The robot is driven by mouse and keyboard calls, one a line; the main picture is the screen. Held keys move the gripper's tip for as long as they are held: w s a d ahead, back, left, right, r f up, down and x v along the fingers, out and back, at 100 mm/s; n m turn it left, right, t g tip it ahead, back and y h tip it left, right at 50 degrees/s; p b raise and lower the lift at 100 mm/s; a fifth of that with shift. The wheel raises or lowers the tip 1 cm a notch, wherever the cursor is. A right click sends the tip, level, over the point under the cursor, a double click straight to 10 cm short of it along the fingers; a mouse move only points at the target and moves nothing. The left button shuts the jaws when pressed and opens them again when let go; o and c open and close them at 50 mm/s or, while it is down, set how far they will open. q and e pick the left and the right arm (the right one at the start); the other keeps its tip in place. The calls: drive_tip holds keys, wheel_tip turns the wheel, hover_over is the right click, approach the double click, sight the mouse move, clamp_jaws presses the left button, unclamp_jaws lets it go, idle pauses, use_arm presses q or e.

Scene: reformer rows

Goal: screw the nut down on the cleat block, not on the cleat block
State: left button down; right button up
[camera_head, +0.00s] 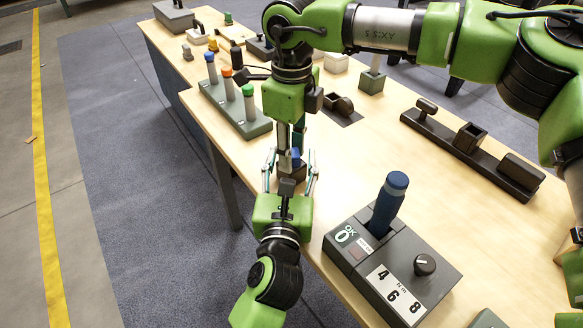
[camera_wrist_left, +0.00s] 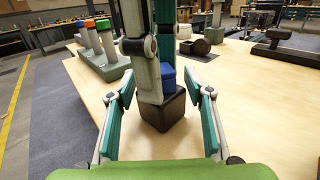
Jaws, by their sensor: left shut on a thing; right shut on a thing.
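A dark block (camera_head: 299,172) with a blue piece (camera_head: 296,158), likely the nut, on top is near the table's left edge. In the left wrist view the blue piece (camera_wrist_left: 167,77) sits at the top of the dark block (camera_wrist_left: 163,112). My left gripper (camera_head: 290,178) comes in from the front, its fingers on either side of the dark block. My right gripper (camera_head: 291,153) points down from above and is shut on the blue piece, partly hiding it. I cannot tell whether the blue piece is seated.
A grey rack (camera_head: 243,117) with blue, orange and green capped posts stands behind. A grey box (camera_head: 392,262) with a dial and blue-handled tool (camera_head: 388,202) is at front right. A black rail (camera_head: 470,150) lies right. Bare tabletop (camera_head: 350,165) lies between.

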drive_tip(key=shift+m, duration=1.2)
drive_tip(key=o, duration=1.2)
drive_tip(key=shift+o, duration=0.2)
drive_tip(key=shift+r, duration=2.25)
drive_tip(key=shift+c, duration=0.5)
